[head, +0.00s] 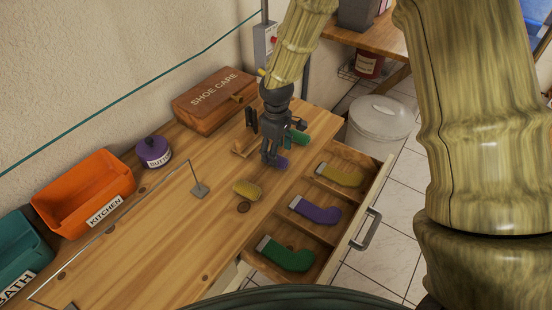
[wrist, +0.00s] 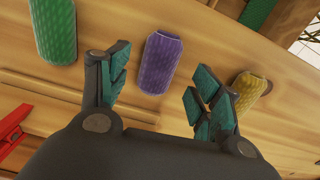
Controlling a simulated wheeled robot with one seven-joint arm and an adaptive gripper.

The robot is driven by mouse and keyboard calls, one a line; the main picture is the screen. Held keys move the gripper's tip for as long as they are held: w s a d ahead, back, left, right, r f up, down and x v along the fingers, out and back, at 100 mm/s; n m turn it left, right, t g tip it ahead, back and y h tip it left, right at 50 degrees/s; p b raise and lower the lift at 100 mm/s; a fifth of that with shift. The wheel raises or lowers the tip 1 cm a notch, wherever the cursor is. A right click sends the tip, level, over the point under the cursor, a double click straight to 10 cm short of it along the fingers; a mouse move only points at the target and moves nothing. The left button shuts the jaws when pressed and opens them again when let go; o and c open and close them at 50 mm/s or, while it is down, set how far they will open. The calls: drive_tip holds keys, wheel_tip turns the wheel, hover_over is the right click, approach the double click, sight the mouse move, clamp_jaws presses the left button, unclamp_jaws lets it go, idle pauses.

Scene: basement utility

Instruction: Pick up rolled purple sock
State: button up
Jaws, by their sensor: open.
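The rolled purple sock (head: 281,164) lies on the wooden bench top, partly hidden behind my gripper (head: 270,156) in the head view. In the wrist view the purple sock (wrist: 160,63) lies ahead, between the lines of my gripper's two teal-padded fingers (wrist: 158,76). The fingers are spread wide with nothing between them. I cannot tell the exact height of the fingers above the bench. A rolled green sock (wrist: 53,30) is left of the purple one, and a rolled yellow sock (wrist: 247,92) is to its right.
An open drawer (head: 249,259) holds flat yellow (head: 340,176), purple (head: 315,210) and green socks (head: 286,255) in separate compartments. A shoe care box (head: 212,98), purple jar (head: 153,152) and orange kitchen bin (head: 82,194) stand along the wall.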

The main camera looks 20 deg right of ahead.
drive_tip(key=shift+w+f+p, duration=0.15)
drive_tip(key=shift+f+p, duration=0.3)
drive_tip(key=shift+f, duration=0.25)
drive_tip(key=shift+f+p, duration=0.3)
drive_tip(key=shift+f, duration=0.9)
drive_tip(key=shift+c, duration=0.3)
drive_tip(key=c, duration=0.9)
